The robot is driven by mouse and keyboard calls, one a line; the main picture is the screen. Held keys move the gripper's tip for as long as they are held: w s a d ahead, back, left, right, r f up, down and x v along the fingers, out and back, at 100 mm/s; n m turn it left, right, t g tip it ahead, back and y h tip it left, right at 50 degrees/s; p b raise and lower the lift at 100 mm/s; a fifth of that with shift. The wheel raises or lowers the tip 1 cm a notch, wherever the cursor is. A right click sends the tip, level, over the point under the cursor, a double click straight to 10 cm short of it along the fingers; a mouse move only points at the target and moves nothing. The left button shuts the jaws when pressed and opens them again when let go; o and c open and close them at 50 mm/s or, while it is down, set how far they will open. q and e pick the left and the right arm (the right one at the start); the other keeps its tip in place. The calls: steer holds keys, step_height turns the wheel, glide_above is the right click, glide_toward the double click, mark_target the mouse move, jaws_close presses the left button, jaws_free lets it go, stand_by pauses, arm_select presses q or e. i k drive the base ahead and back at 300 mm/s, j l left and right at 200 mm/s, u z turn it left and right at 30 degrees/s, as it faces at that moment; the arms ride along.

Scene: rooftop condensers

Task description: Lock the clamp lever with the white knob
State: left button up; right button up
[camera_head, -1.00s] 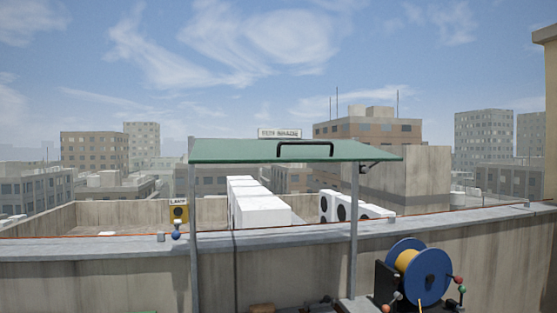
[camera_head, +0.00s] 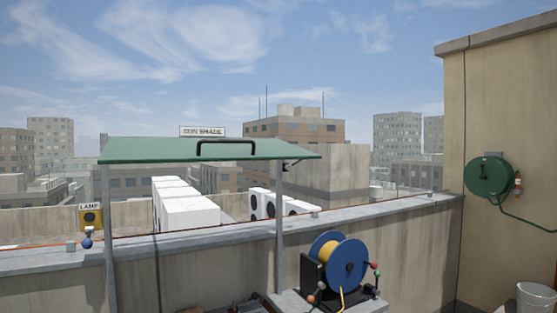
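I cannot make out a clamp lever with a white knob in the head view. The cable reel (camera_head: 345,262) has blue flanges and a yellow core, and stands on a grey bench (camera_head: 290,300) at the lower middle right. Neither of my grippers is in view.
A green sun shade (camera_head: 160,150) with a black handle stands on grey posts at the left. A concrete parapet (camera_head: 400,230) runs behind. A yellow lamp sign (camera_head: 90,217) is at the left. A green hose reel (camera_head: 489,177) hangs on the right wall above a grey bucket (camera_head: 535,298).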

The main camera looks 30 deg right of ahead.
mark_target(288, 167)
steer(key=i+l+u, duration=0.2)
steer(key=l, duration=1.05)
steer(key=i+l+u, duration=0.2)
steer(key=l, duration=1.1)
steer(key=l+u, duration=0.2)
steer(key=l, duration=1.1)
steer(key=i, duration=0.15)
